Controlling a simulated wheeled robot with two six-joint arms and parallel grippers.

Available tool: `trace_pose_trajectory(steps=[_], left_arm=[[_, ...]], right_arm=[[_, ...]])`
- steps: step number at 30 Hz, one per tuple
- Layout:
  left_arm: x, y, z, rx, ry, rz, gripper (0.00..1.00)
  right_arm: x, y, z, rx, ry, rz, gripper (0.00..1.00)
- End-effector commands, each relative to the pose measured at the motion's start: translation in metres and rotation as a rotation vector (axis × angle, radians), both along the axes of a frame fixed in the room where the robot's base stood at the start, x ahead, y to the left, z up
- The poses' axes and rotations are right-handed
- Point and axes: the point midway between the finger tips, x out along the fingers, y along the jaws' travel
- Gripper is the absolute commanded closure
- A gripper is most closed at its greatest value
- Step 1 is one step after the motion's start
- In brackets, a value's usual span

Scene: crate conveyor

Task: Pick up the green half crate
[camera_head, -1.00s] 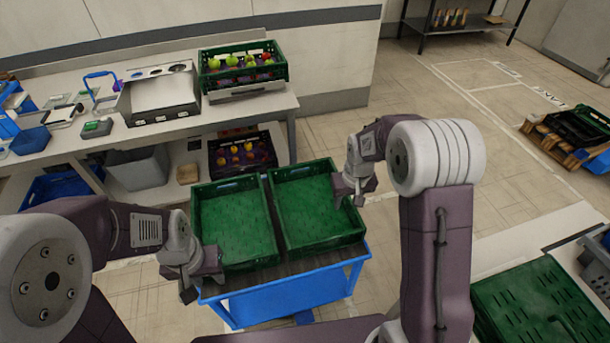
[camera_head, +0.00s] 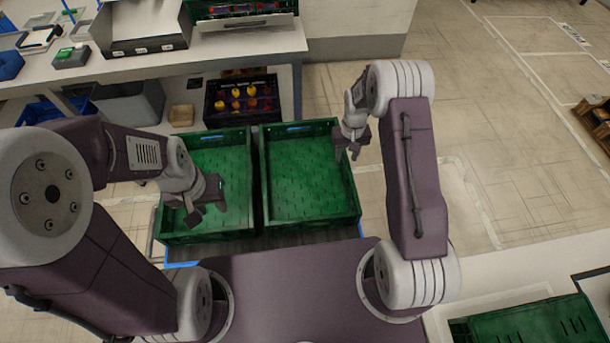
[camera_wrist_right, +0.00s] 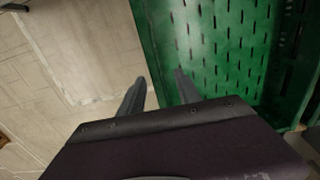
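Two empty green half crates stand side by side on a blue cart, the left crate (camera_head: 237,160) and the right crate (camera_head: 308,177). I cannot tell which one the task means. My left gripper (camera_head: 207,205) appears open, with its fingers apart over the left crate's left side; whether it touches is unclear. My right gripper (camera_head: 348,150) is at the right crate's right wall. In the right wrist view, its fingers (camera_wrist_right: 158,90) are open, one outside the green crate (camera_wrist_right: 215,50) and one over its edge, with nothing gripped.
The blue cart (camera_head: 182,253) is mostly hidden by my body. Behind it is a workbench (camera_head: 270,45) with a dark crate of fruit (camera_head: 242,100) beneath. Another green crate (camera_head: 540,325) is at the lower right. The floor right of the cart is clear.

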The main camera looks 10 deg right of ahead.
Motion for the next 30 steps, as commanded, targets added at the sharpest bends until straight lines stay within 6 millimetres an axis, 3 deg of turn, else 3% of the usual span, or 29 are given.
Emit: trace_pose_trajectory(steps=[6, 13, 21, 29, 30], left_arm=[[0.001, 0.0, 0.0, 0.0, -0.001, 0.0, 0.64], [0.0, 0.0, 0.0, 0.0, -0.001, 0.0, 0.64], [0.0, 0.0, -0.001, 0.0, -0.001, 0.0, 0.64], [0.0, 0.0, -0.001, 0.0, -0.001, 0.0, 0.64], [0.0, 0.0, -0.001, 0.0, -0.001, 0.0, 0.64]], right_arm=[[-0.001, -0.001, -0.03, 0.0, 0.003, -0.001, 0.6], [0.001, -0.001, -0.042, 0.0, 0.0, -0.001, 0.6], [0.002, -0.005, -0.086, 0.0, 0.001, -0.001, 0.6], [0.002, -0.004, -0.09, 0.0, -0.001, 0.0, 0.6], [0.002, -0.004, -0.09, 0.0, -0.001, 0.0, 0.71]])
